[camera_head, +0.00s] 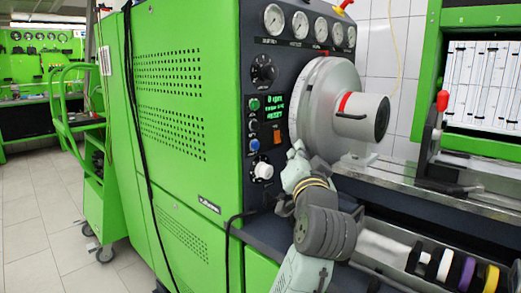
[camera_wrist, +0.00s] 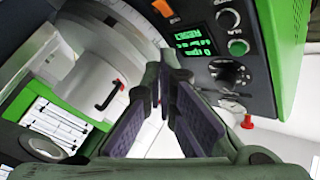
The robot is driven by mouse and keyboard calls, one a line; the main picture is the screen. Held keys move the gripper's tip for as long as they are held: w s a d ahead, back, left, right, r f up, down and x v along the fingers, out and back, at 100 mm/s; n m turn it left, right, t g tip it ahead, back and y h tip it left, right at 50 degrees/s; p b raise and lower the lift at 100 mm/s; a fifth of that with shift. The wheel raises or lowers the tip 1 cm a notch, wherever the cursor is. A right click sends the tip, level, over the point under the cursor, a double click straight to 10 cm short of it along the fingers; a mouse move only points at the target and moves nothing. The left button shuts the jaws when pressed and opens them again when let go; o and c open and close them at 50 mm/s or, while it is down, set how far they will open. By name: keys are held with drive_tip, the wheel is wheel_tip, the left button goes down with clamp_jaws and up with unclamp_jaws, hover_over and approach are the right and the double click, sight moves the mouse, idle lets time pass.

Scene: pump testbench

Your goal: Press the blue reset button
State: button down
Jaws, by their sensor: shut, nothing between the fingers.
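The blue button (camera_head: 254,145) is on the dark control panel (camera_head: 283,88) in the head view, below a green button (camera_head: 254,104) and above a pale knob (camera_head: 263,171). It does not show in the wrist view, where the green button (camera_wrist: 238,47) and a pale grey button (camera_wrist: 228,18) are visible. My gripper (camera_wrist: 164,68) is shut and empty, with its fingertips close together in front of the panel area. In the head view my arm reaches up just right of the panel, apart from the blue button in the picture; the fingertips are hard to make out there.
An orange switch (camera_head: 278,137) and a green-lit display (camera_head: 275,108) sit right of the buttons. A large grey drum (camera_head: 325,105) bulges out right of the panel, close to my arm. A black cable (camera_head: 137,110) hangs down the green cabinet (camera_head: 185,50).

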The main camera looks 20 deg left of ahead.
sight(255, 145)
drive_tip(key=shift+d+f, duration=0.1)
drive_tip(key=shift+f, duration=0.05)
drive_tip(key=shift+w, duration=0.1)
drive_tip(key=w+a, duration=0.3)
drive_tip(key=a, duration=0.5)
drive_tip(key=shift+a, duration=0.15)
idle(0.3)
drive_tip(key=shift+a, duration=0.1)
idle(1.2)
drive_tip(key=shift+w+a, duration=0.1)
drive_tip(key=shift+a, duration=0.2)
drive_tip(key=shift+w+a+p, duration=0.2)
drive_tip(key=shift+a+p, duration=0.1)
drive_tip(key=shift+a, duration=0.2)
idle(0.7)
idle(0.4)
drive_tip(key=shift+s+d, duration=0.35)
drive_tip(key=shift+d, duration=0.5)
